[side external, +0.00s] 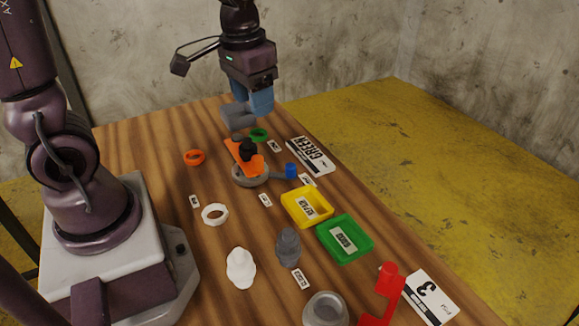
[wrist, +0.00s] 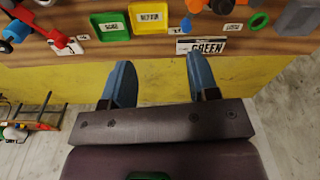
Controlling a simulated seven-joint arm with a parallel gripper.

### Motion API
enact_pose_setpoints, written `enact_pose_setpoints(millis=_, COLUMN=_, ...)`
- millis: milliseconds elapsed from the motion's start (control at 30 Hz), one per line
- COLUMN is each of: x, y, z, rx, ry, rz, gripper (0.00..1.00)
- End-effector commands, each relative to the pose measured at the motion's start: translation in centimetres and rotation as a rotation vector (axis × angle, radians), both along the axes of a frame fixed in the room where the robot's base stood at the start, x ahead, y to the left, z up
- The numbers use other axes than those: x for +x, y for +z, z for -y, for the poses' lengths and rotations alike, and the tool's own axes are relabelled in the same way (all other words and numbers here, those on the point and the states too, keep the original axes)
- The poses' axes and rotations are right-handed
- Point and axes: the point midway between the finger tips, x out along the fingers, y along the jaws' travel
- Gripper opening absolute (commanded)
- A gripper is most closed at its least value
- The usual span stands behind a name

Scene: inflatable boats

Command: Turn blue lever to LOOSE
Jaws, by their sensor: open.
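The blue lever end (side external: 291,170) sticks out to the right from a round grey base (side external: 251,181) on the table. In the wrist view the blue end (wrist: 186,26) is at the top, close to the small tag beside it. An orange plate (side external: 240,155) with a black knob (side external: 247,149) sits over the grey base. Small white tags (side external: 274,146) and (side external: 265,200) lie by the base; their words are too small to read. My gripper (side external: 238,122) is open and empty, above the table behind the base and apart from the lever. Its blue fingers (wrist: 158,70) are spread in the wrist view.
A GREEN card (side external: 310,156) lies behind the lever. A yellow tray (side external: 306,207) and green tray (side external: 345,239) stand to its right. Orange (side external: 194,158), green (side external: 259,135) and white (side external: 215,214) rings, white and grey pieces, and a red lever (side external: 388,280) are around.

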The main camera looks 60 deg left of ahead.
Motion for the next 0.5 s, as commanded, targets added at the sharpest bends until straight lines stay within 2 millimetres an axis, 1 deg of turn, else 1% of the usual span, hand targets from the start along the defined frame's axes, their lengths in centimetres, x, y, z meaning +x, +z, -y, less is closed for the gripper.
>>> enact_pose_setpoints(millis=33, x=1.2, y=-1.6, z=-0.8, rx=-0.007, ry=0.011, rz=-0.043, gripper=0.55)
enact_pose_setpoints(millis=100, x=2.8, y=-3.6, z=-1.9, rx=-0.012, ry=0.016, rz=-0.080, gripper=0.55)
enact_pose_setpoints(millis=300, x=6.6, y=-9.5, z=-4.7, rx=-0.025, ry=0.014, rz=-0.153, gripper=0.55)
enact_pose_setpoints(millis=400, x=8.1, y=-11.6, z=-5.7, rx=-0.025, ry=0.000, rz=-0.156, gripper=0.55)
enact_pose_setpoints(millis=467, x=9.1, y=-12.3, z=-6.2, rx=-0.021, ry=-0.014, rz=-0.147, gripper=0.55)
enact_pose_setpoints(millis=500, x=10.0, y=-12.3, z=-6.4, rx=-0.015, ry=-0.028, rz=-0.128, gripper=0.55)
